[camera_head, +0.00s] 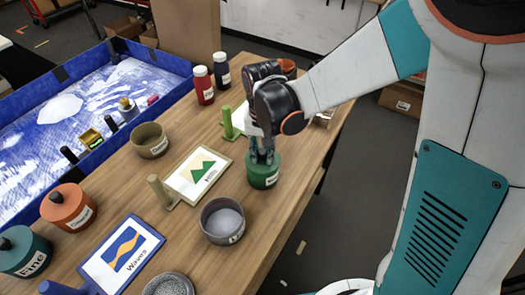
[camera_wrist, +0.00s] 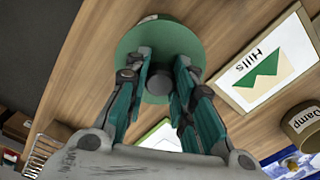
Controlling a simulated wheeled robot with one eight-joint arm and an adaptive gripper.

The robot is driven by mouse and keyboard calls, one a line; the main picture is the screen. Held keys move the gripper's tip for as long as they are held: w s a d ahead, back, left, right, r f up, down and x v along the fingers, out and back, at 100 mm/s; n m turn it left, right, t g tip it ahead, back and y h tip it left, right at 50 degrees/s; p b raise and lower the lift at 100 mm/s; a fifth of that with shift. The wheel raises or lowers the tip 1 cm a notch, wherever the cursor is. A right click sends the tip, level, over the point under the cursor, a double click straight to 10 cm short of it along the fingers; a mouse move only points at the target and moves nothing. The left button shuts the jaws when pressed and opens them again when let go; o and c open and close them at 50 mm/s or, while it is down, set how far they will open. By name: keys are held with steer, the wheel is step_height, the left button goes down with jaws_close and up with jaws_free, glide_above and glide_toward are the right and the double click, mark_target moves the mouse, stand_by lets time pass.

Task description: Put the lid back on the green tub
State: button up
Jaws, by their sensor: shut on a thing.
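The green tub (camera_head: 264,181) stands upright near the right edge of the wooden table, with a white label on its side. My gripper (camera_head: 262,157) points down right over the tub's top. In the wrist view the round green lid (camera_wrist: 159,32) lies under my gripper (camera_wrist: 160,70), whose fingers are shut on its dark knob (camera_wrist: 158,84). The lid is at the tub's top, but I cannot tell whether it rests fully on the rim. The lid hides the tub's opening in the wrist view.
An open grey tub (camera_head: 209,229), a Hills picture card (camera_head: 183,184) and an open brown tub (camera_head: 141,153) stand to the left. A blue-walled tray (camera_head: 104,145) lines the far left. A Waves card (camera_head: 152,232) is in front.

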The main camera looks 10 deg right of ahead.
stand_by(0.3)
steer(key=o, duration=0.9)
steer(key=shift+o, duration=0.6)
steer(key=o, duration=0.4)
steer(key=shift+r+p, duration=2.4)
steer(key=shift+r, duration=1.1)
